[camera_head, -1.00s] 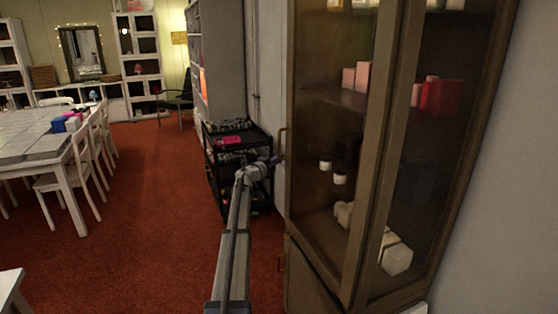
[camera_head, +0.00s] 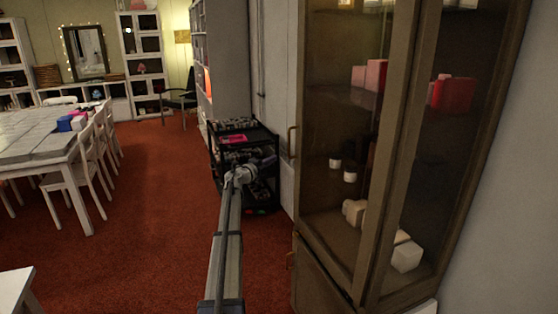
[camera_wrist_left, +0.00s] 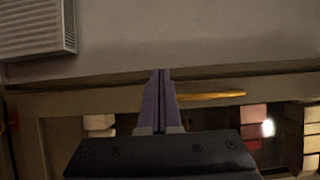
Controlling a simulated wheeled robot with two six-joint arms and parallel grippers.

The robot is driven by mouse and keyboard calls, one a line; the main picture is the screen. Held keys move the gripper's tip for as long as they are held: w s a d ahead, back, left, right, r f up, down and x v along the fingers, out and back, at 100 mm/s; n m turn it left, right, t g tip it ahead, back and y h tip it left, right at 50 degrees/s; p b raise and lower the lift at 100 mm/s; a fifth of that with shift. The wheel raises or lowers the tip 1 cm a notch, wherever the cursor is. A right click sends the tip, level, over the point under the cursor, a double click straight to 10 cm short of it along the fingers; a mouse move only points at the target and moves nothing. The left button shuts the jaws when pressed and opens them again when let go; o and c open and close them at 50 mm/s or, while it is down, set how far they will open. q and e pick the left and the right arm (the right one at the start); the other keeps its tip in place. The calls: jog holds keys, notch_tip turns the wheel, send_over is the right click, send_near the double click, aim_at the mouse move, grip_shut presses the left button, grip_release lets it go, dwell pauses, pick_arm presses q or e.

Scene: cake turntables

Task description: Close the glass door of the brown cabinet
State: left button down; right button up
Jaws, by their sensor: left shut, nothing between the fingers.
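The brown cabinet (camera_head: 385,220) stands at the right in the head view, with jars and boxes behind its glass. Its glass door (camera_head: 335,120) has a brass handle (camera_head: 291,142) on the left edge. The door looks flush or nearly so; I cannot tell if a small gap is left. My left gripper (camera_head: 264,163) is just left of the cabinet, below the handle and apart from it. In the left wrist view its purple fingers (camera_wrist_left: 160,95) are together and empty, with the brass handle (camera_wrist_left: 210,95) close to their right. My right gripper is out of view.
A black cart (camera_head: 245,140) stands behind my left gripper, beside a grey shelf unit (camera_head: 222,60). A white table (camera_head: 40,140) with chairs is at the left. The red carpet (camera_head: 150,220) between is clear. A lower cabinet door (camera_head: 315,280) is below the glass one.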

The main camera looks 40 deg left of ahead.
pick_arm(q)
jog(key=shift+s+a, duration=0.55)
jog(key=shift+s, duration=0.3)
jog(key=shift+s+a, duration=0.5)
jog(key=shift+s, duration=0.3)
jog(key=shift+s+a, duration=0.55)
jog(key=shift+s, duration=0.3)
